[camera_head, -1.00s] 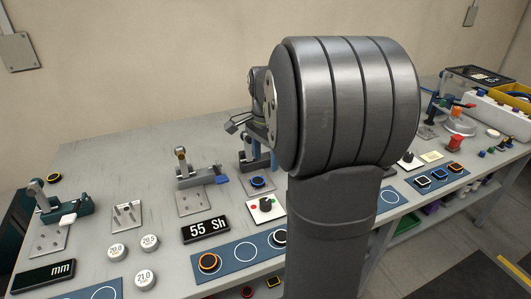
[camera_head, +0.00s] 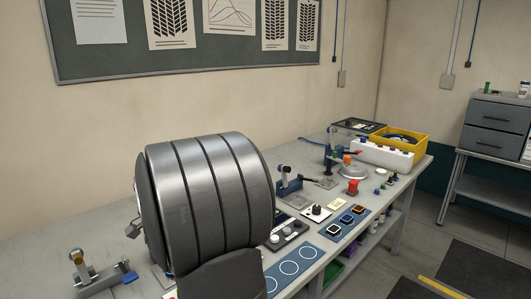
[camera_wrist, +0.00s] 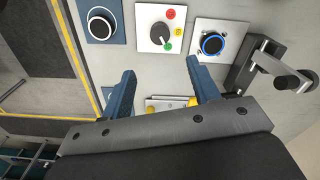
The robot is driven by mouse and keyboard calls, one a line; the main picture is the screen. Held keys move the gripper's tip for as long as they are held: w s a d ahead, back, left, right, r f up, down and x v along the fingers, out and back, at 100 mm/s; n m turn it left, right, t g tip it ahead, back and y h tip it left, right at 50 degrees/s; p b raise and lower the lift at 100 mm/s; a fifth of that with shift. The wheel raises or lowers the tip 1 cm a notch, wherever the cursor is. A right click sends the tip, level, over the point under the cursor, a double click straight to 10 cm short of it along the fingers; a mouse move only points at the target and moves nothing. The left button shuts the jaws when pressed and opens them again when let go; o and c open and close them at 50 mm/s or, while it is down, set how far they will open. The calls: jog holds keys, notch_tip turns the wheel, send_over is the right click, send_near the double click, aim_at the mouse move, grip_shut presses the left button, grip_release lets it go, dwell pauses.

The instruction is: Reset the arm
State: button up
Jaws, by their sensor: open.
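My gripper (camera_wrist: 160,68) shows in the wrist view with its two blue fingers spread apart and nothing between the tips. It hangs over the grey bench, with a dial plate (camera_wrist: 147,43) ahead of the fingertips. In the head view a large grey joint of my arm fills the lower left and hides the gripper.
In the wrist view a blue-ringed button (camera_wrist: 212,44) and a dark clamp (camera_wrist: 245,72) lie right of the fingers. The head view shows another clamp (camera_head: 77,275), a red button (camera_head: 352,187), a yellow bin (camera_head: 412,146) and a drawer cabinet (camera_head: 496,120).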

notch_tip(320, 180, down, 14)
jog(key=shift+r, duration=0.25)
jog(key=shift+r, duration=0.15)
